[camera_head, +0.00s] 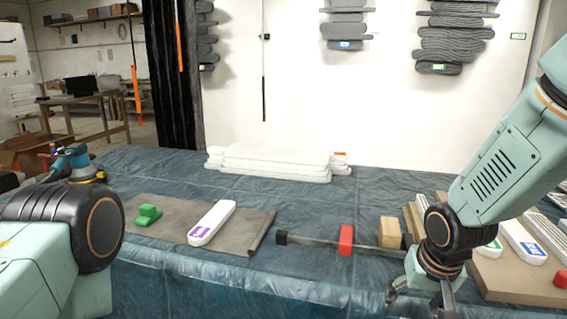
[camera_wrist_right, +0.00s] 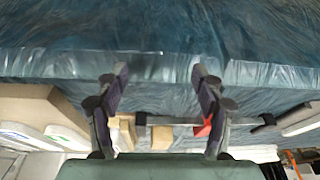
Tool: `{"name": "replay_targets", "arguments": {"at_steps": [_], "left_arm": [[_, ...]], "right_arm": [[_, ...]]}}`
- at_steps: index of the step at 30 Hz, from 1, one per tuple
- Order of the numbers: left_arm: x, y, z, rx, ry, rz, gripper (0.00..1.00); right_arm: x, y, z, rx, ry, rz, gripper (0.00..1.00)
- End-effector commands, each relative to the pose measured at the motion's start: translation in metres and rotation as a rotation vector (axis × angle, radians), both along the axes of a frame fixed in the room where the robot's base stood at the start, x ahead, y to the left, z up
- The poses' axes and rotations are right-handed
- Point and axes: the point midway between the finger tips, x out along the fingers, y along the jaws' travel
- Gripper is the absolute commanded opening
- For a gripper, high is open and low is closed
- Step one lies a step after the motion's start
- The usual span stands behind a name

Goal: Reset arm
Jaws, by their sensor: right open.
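My right arm comes in from the right in the head view, and its gripper (camera_head: 422,296) hangs low at the front edge of the blue-sheeted table. In the right wrist view the two fingers of the right gripper (camera_wrist_right: 158,88) are spread apart with nothing between their tips. Beyond them lie a bar with a red block (camera_wrist_right: 203,128) and wooden blocks (camera_wrist_right: 162,137). My left arm shows at the lower left of the head view, but its gripper is out of the picture.
A dark mat (camera_head: 150,215) holds a green block (camera_head: 148,215) and a white piece with a purple label (camera_head: 212,222). The bar with a red block (camera_head: 346,240) lies beside a wooden block (camera_head: 390,232). A board (camera_head: 515,275) with white pieces is at right. White slabs (camera_head: 275,160) lie behind.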

Motion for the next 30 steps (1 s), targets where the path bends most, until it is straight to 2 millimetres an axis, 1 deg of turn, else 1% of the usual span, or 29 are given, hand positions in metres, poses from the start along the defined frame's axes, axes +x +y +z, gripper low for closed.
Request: {"name": "replay_targets", "arguments": {"at_steps": [1,2,3,5,6,8,9,11,12,14,15,18,21,24,25,30], "left_arm": [[0.000,0.000,0.000,0.000,0.000,0.000,0.40],[0.000,0.000,0.000,0.000,0.000,0.000,0.40],[0.000,0.000,0.000,0.000,0.000,0.000,0.40],[0.000,0.000,0.000,0.000,0.000,0.000,0.40],[0.000,0.000,0.000,0.000,0.000,0.000,0.40],[0.000,0.000,0.000,0.000,0.000,0.000,0.40],[0.000,0.000,0.000,0.000,0.000,0.000,0.40],[0.000,0.000,0.000,0.000,0.000,0.000,0.40],[0.000,0.000,0.000,0.000,0.000,0.000,0.40],[0.000,0.000,0.000,0.000,0.000,0.000,0.40],[0.000,0.000,0.000,0.000,0.000,0.000,0.40],[0.000,0.000,0.000,0.000,0.000,0.000,0.40],[0.000,0.000,0.000,0.000,0.000,0.000,0.40],[0.000,0.000,0.000,0.000,0.000,0.000,0.40],[0.000,0.000,0.000,0.000,0.000,0.000,0.40],[0.000,0.000,0.000,0.000,0.000,0.000,0.40]], "right_arm": [[-0.012,0.003,-0.022,0.008,0.027,0.009,0.68],[-0.019,0.004,-0.035,0.014,0.038,0.016,0.68],[-0.030,0.007,-0.052,0.021,0.054,0.025,0.68],[-0.050,0.011,-0.081,0.032,0.081,0.039,0.68],[-0.066,0.012,-0.101,0.038,0.100,0.048,0.68],[-0.093,0.016,-0.129,0.050,0.128,0.060,0.68],[-0.112,0.018,-0.146,0.054,0.145,0.067,0.68],[-0.141,0.019,-0.168,0.056,0.172,0.078,0.68],[-0.162,0.020,-0.182,0.056,0.190,0.085,0.68],[-0.192,0.020,-0.199,0.052,0.213,0.095,0.68],[-0.213,0.019,-0.208,0.047,0.230,0.100,0.68],[-0.256,0.017,-0.223,0.033,0.264,0.114,0.68],[-0.286,0.015,-0.230,0.019,0.285,0.127,0.68],[-0.302,0.013,-0.233,0.010,0.295,0.136,0.68],[-0.304,0.013,-0.233,0.009,0.296,0.137,0.68],[-0.306,0.012,-0.233,0.005,0.294,0.140,0.68]]}}
